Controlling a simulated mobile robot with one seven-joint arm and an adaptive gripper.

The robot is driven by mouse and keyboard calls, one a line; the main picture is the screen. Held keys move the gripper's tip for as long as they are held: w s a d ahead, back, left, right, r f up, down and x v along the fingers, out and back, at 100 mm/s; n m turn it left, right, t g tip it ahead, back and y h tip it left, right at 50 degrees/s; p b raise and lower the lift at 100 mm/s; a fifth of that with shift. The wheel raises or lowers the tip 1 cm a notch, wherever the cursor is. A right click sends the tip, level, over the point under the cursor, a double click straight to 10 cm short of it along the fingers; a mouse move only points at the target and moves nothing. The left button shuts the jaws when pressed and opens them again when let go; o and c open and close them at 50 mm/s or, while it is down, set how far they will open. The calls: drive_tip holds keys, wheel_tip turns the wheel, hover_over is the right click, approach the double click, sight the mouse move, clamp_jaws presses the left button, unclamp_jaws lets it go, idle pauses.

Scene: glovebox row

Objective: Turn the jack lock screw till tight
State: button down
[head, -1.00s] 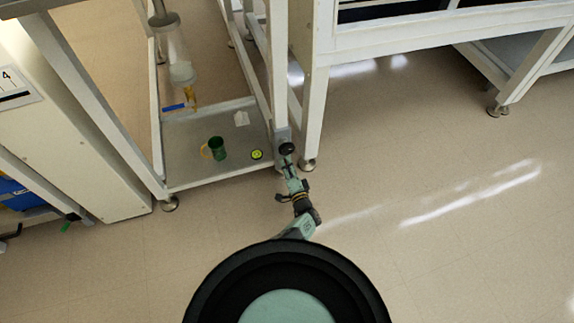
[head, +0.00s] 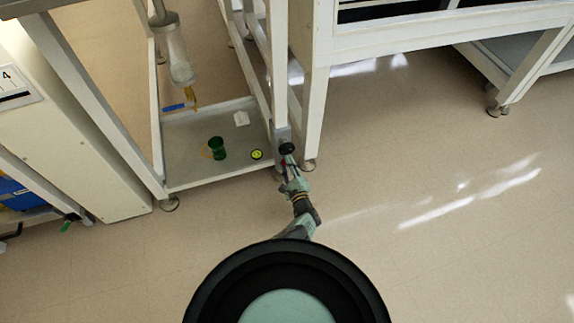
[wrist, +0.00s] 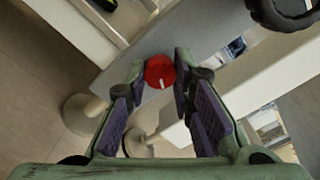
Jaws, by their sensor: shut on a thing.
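The lock screw (wrist: 160,72) is a round red knob with a white mark on its face, on a grey plate (wrist: 215,30) at the frame's post. In the wrist view my gripper (wrist: 161,80) has its two fingertips on either side of the knob, shut on it. The white mark slants slightly. In the head view the red knob (head: 283,161) is a small patch at the post's foot, with my gripper (head: 285,170) at it. A black handwheel (head: 287,148) sits just above; it also shows in the wrist view (wrist: 285,10), clear of the fingers.
A low grey shelf (head: 185,178) left of the post holds a green cup (head: 217,148), a yellow-black round item (head: 256,154) and a white piece (head: 241,118). White frame legs (head: 315,115) stand close right of my gripper. The floor at right is open.

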drive_tip(key=m, duration=1.2)
drive_tip(key=shift+s+a+f+m, duration=0.1)
drive_tip(key=shift+m, duration=0.3)
idle(0.3)
drive_tip(key=c, duration=1.4)
unclamp_jaws()
